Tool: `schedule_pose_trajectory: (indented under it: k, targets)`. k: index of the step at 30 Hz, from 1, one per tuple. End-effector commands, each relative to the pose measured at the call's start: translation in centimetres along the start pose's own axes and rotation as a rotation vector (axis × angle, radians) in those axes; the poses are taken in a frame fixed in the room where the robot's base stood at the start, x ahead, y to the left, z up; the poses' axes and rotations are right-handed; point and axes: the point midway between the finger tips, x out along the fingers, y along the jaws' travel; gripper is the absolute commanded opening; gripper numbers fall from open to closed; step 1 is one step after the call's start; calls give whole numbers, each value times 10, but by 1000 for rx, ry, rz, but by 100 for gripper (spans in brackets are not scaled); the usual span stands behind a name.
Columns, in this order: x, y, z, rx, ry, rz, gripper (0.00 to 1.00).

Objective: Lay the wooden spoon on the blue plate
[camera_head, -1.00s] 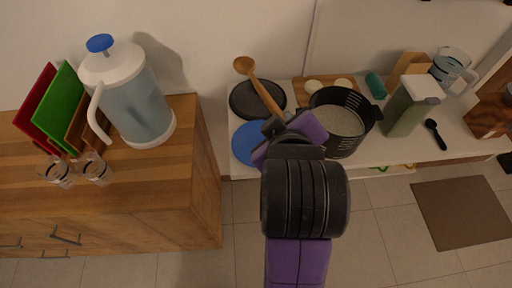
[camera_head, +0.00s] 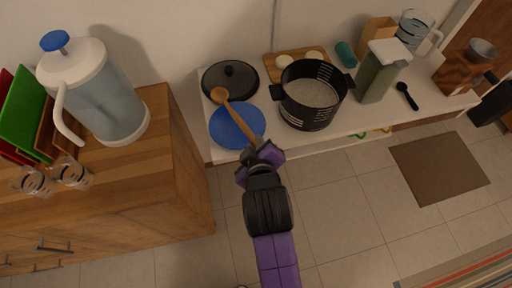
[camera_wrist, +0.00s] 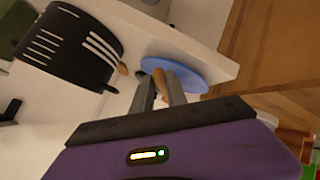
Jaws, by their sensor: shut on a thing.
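The wooden spoon (camera_head: 239,120) shows in the head view, with its round bowl up and to the left and its handle running down to my gripper (camera_head: 259,157). My gripper is shut on the lower handle end. The spoon crosses above the blue plate (camera_head: 224,132), its bowl past the plate's upper-left rim. Whether the spoon touches the plate, I cannot tell. The wrist view shows the blue plate (camera_wrist: 200,77) just beyond my fingers (camera_wrist: 162,91), with a bit of brown handle between them.
A dark lidded pan (camera_head: 230,80) is behind the plate, and a black pot (camera_head: 312,108) stands to its right. A cutting board (camera_head: 276,66) and a green container (camera_head: 378,75) are farther right. The wooden cabinet (camera_head: 150,190) is on the left.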

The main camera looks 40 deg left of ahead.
Motion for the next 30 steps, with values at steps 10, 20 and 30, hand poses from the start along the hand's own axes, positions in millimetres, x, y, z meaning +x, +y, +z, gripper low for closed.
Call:
schedule_pose_trajectory:
  k: [10, 20, 30]
  targets:
    - [14, -13, 14, 1, 1, 1, 0]
    - [16, -14, 16, 1, 0, 1, 28]
    - [16, -14, 16, 0, 0, 0, 40]
